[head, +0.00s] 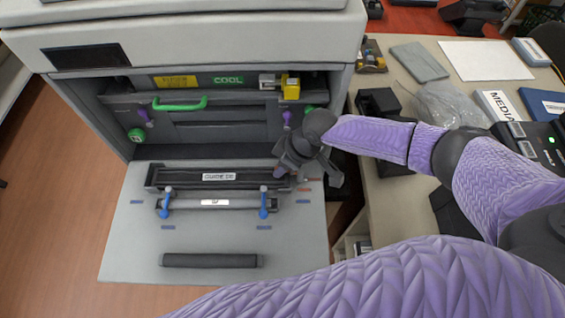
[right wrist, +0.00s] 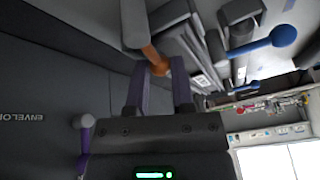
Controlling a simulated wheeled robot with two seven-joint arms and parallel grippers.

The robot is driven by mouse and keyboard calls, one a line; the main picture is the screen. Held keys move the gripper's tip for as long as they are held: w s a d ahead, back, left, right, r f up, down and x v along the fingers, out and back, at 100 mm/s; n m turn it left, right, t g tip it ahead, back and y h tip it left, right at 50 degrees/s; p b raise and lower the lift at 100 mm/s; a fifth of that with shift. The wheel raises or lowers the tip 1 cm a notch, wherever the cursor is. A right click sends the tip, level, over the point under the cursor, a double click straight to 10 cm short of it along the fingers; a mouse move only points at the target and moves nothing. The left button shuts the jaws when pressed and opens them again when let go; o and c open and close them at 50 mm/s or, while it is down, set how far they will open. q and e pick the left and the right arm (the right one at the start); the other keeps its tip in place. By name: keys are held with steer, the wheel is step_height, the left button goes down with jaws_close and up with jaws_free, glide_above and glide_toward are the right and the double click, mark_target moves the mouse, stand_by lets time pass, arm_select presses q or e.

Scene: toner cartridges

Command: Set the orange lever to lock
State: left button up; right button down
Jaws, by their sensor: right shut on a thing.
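The orange lever (right wrist: 155,60) shows in the right wrist view, its end between the two purple fingers of my right gripper (right wrist: 165,74). The gripper is shut on it. In the head view my right gripper (head: 283,172) is at the right end of the dark toner unit (head: 218,177) on the printer's open door, and it hides the lever there. My left gripper is not in view.
Two blue levers (head: 167,202) (head: 263,202) stand at the ends of a grey bar in front of the toner unit. A dark handle (head: 211,260) lies on the open door (head: 130,245). The printer opening behind has a green handle (head: 180,104). A cluttered table (head: 400,215) stands right.

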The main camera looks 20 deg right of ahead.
steer(key=shift+s+a+f+n+g+b, duration=0.15)
steer(key=shift+s+n+g+b, duration=0.2)
steer(key=shift+n+b, duration=0.45)
steer(key=shift+s+n+g, duration=0.1)
steer(key=shift+n+g, duration=0.15)
steer(key=shift+n, duration=0.25)
steer(key=c, duration=0.7)
jaws_free()
steer(key=shift+a, duration=0.1)
steer(key=shift+c, duration=0.2)
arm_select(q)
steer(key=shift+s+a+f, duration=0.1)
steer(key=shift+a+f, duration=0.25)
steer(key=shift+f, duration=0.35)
arm_select(e)
steer(key=shift+r, duration=0.25)
arm_select(q)
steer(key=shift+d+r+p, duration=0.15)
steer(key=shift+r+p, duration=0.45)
steer(key=shift+p, duration=0.05)
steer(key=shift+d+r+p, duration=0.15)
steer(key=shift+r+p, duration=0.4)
steer(key=shift+p, duration=0.05)
arm_select(e)
steer(key=v, duration=0.9)
steer(key=shift+d+r, duration=0.25)
steer(key=shift+d, duration=0.1)
